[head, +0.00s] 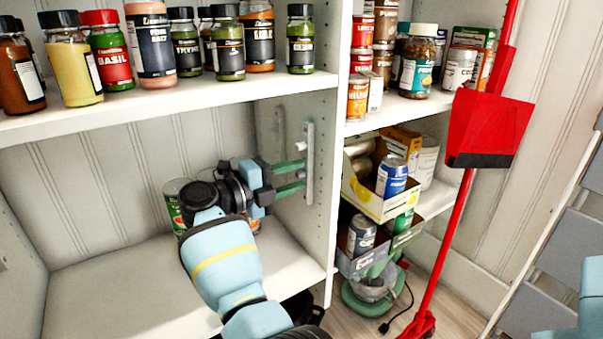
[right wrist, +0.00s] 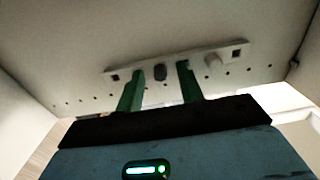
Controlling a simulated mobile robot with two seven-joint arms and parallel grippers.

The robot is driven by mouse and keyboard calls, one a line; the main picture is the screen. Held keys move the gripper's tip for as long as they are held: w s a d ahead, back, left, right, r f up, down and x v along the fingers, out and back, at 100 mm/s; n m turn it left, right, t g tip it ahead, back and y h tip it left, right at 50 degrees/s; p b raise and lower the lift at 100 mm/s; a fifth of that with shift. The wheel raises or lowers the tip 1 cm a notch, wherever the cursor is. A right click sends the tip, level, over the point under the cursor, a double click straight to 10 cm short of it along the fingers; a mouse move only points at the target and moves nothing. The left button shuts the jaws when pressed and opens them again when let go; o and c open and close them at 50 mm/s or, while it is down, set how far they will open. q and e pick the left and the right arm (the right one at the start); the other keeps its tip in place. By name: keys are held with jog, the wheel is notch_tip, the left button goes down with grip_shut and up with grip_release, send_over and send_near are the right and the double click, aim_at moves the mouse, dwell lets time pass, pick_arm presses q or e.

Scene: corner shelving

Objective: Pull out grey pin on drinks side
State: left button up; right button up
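A pale mounting plate (head: 311,150) is fixed to the inner face of the divider on the right of the open compartment. In the right wrist view the plate (right wrist: 232,49) carries a dark grey pin (right wrist: 160,72) and a lighter, cylindrical peg (right wrist: 212,61). The light peg also shows in the head view (head: 299,146). My right gripper (head: 303,175) reaches sideways to the plate. Its green fingers are apart, one on each side of the dark pin, with a gap visible around it. The right finger stands between the two pegs. My left gripper is not in view.
Spice jars (head: 230,50) line the shelf above my right arm. Right of the divider are drink cans in cardboard boxes (head: 385,207). A red dustpan (head: 490,125) stands further right. The lower shelf's left part is clear.

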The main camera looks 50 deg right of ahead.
dwell(0.7)
grip_shut()
jog(key=shift+a, duration=0.25)
dwell(0.3)
jog(key=shift+b+v, duration=0.95)
jog(key=shift+v, duration=1.9)
